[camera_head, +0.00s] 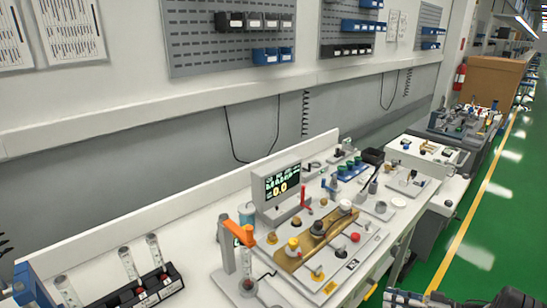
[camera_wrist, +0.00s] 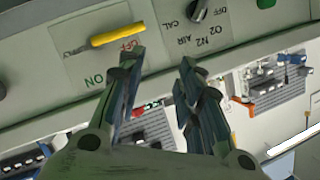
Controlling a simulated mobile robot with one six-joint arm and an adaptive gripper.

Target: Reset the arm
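My gripper (camera_wrist: 159,65) shows in the wrist view with its two dark fingers apart and nothing between them. Its fingertips are in front of the lower edge of a pale panel (camera_wrist: 152,50). A yellow lever (camera_wrist: 118,35) on that panel lies across the picture beside an ON/OFF label, near the left fingertip. A dark rotary knob (camera_wrist: 198,10) sits above the right fingertip, with marks CAL, AIR, N2, O2 and OFF. I cannot tell whether the fingers touch the panel. Dark parts at the bottom right of the head view are cut off by the frame.
Green floor (camera_head: 505,210) with a yellow line is clear at the right.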

